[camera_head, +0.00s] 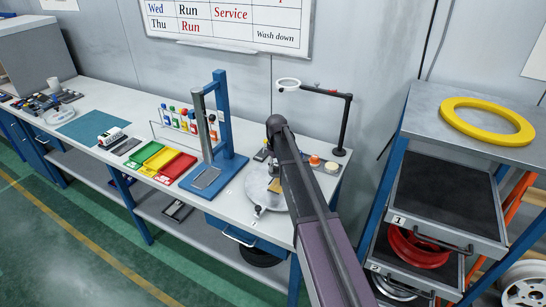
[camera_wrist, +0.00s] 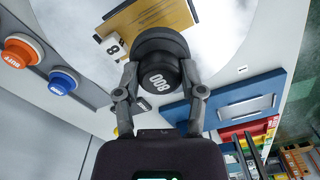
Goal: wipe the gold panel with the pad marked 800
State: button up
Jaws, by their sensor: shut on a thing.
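My gripper (camera_wrist: 159,92) is shut on a round black pad (camera_wrist: 160,62) marked 800, shown upside down in the wrist view. The gold panel (camera_wrist: 168,14) lies just beyond the pad at the top of that view, with lines across it. The pad overlaps its near edge; I cannot tell whether they touch. The panel lies on a round pale plate (camera_wrist: 225,30).
A button box (camera_wrist: 75,58) with orange and blue buttons stands beside the plate. A blue press stand (camera_head: 222,130), colored trays (camera_head: 165,160) and a ring lamp on an arm (camera_head: 346,110) share the bench. A drawer rack (camera_head: 470,95) stands at right.

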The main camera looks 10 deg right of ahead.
jog(key=shift+w, duration=0.15)
jog(key=shift+a+r+p, duration=0.15)
jog(key=shift+r+p, duration=1.15)
jog(key=shift+f, duration=0.15)
